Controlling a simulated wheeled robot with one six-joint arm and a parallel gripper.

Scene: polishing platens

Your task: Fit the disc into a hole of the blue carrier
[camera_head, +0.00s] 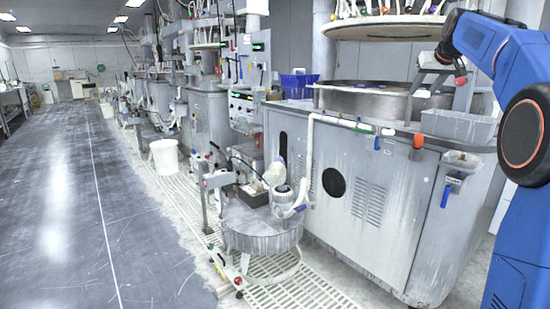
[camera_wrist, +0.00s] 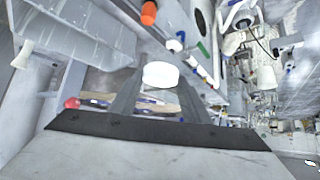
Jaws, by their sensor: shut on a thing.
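In the wrist view a white disc (camera_wrist: 161,75) sits between the tips of my gripper (camera_wrist: 158,84), which is shut on it. Only a thin strip of blue-purple (camera_head: 420,93), probably the blue carrier, shows inside the basin. Between my fingers in the wrist view, blue-purple patches (camera_wrist: 150,101) show behind the disc. The carrier's holes cannot be made out.
A grey bin (camera_head: 460,125) hangs at the machine's right front, also large in the wrist view (camera_wrist: 85,30). A blue basket (camera_head: 298,84) stands left of the basin. A round upper plate (camera_head: 385,24) hangs above it. A pipe (camera_head: 350,124) runs along the front edge.

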